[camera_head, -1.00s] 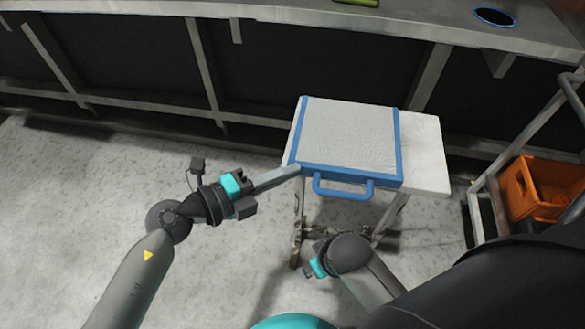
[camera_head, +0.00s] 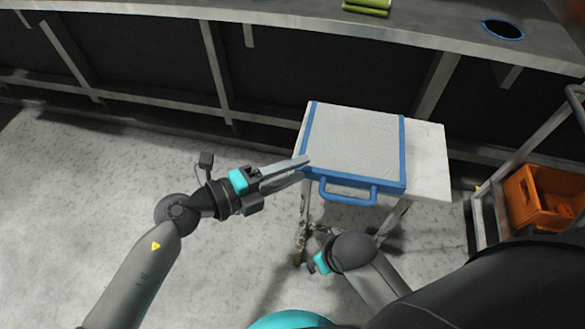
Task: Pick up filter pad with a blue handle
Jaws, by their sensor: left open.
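The filter pad (camera_head: 355,140) is a flat light-grey rectangle with a blue frame. It lies flat on a small white table (camera_head: 428,160). Its blue handle (camera_head: 347,192) sticks out past the table's front edge. My left gripper (camera_head: 304,168) comes in from the left with its two long fingers apart. The fingertips are at the pad's front left corner, left of the handle; I cannot tell whether they touch the frame. My right arm folds in below the table, and its gripper's fingers are not visible.
A long grey counter (camera_head: 290,35) runs along the back, with green items (camera_head: 367,6) and a blue-rimmed hole (camera_head: 502,29). A metal-framed cart (camera_head: 478,215) with an orange crate (camera_head: 545,196) stands at the right. The floor at the left is clear.

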